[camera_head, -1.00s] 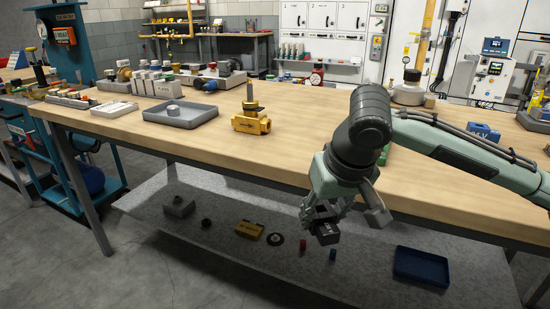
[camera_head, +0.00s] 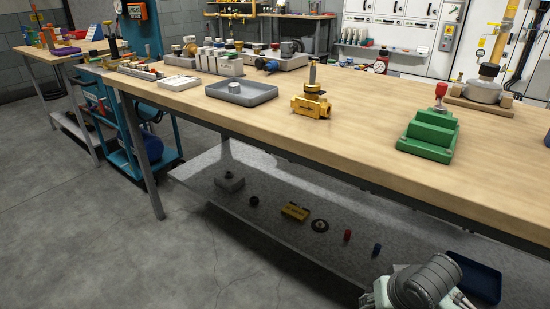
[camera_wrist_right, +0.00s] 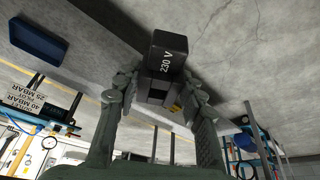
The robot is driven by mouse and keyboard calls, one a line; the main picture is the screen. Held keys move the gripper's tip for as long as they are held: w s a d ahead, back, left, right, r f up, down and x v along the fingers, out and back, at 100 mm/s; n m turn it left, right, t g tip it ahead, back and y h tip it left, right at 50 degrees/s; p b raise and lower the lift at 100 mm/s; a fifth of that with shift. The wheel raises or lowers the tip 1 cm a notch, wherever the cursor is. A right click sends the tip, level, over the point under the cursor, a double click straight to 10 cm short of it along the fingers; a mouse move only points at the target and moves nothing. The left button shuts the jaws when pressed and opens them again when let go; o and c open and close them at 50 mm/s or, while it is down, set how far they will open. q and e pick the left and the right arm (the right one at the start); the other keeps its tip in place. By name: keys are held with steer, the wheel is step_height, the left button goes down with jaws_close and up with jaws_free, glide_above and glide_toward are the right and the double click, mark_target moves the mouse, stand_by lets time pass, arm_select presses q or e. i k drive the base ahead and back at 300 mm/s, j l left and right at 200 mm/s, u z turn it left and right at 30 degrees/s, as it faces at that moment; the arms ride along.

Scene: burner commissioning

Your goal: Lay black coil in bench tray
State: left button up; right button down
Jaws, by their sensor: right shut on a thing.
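The black coil (camera_wrist_right: 169,53), a block marked 230 V, is in my right gripper (camera_wrist_right: 165,88) in the right wrist view. The fingers are shut on it from both sides. In the head view only part of my right arm shows at the lower right edge; the gripper and coil are hidden or out of frame. The grey bench tray (camera_head: 246,101) lies on the wooden bench top, left of the yellow valve, with a small pale cylinder (camera_head: 235,88) in it. My left gripper is in neither view.
A yellow valve (camera_head: 311,104) and a green stepped block (camera_head: 429,137) stand on the bench (camera_head: 365,125). White parts (camera_head: 179,83) sit left of the tray. The lower shelf holds several small parts and a blue tray (camera_head: 480,275). The floor at front left is clear.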

mark_target(249, 95)
steer(key=i+j+z, duration=0.1)
steer(key=j+z, duration=0.25)
steer(key=i+j+z, duration=0.1)
steer(key=j+z, duration=0.55)
steer(key=j, duration=0.65)
steer(key=j+z, duration=0.15)
steer(key=j, duration=1.85)
